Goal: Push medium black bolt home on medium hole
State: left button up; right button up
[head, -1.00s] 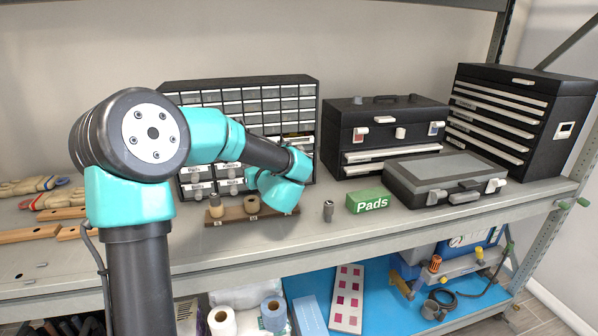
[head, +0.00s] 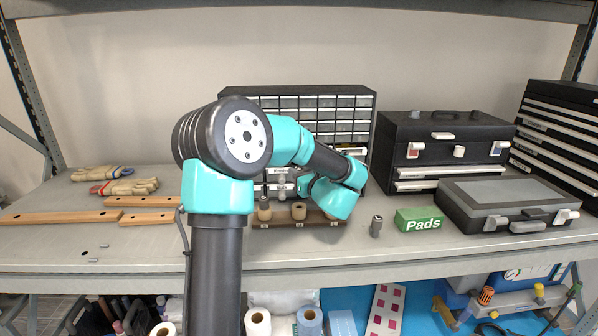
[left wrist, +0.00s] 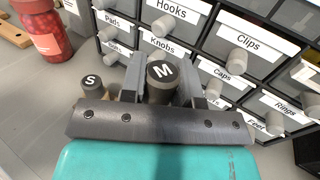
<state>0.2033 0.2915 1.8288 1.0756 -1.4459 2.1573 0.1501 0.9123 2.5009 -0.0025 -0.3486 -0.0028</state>
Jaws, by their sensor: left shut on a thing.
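The medium black bolt (left wrist: 162,72), its top marked M, is upright between the fingers of my left gripper (left wrist: 163,82) in the left wrist view. The gripper is shut on it. The small bolt (left wrist: 91,82), marked S, stands to its left, its top lower in the picture. In the head view my left gripper (head: 288,188) is above the wooden rack (head: 275,224), close to the middle tan holder (head: 299,211). The medium hole is not clear, and I cannot tell how deep the bolt sits. My right gripper is not in view.
A drawer cabinet (head: 300,103) stands close behind. Wooden strips (head: 62,217) and gloves (head: 124,187) lie at left.

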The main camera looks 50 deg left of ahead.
pick_arm(q)
jog(key=shift+f, duration=2.25)
jog(key=shift+f, duration=2.55)
jog(key=o, duration=1)
jog(key=shift+o, duration=0.2)
jog(key=shift+d, duration=0.15)
jog(key=s+d, duration=0.1)
jog(key=d, duration=0.4)
jog(key=s+d, duration=0.1)
jog(key=d, duration=0.5)
jog(key=s+d, duration=0.1)
jog(key=d, duration=0.5)
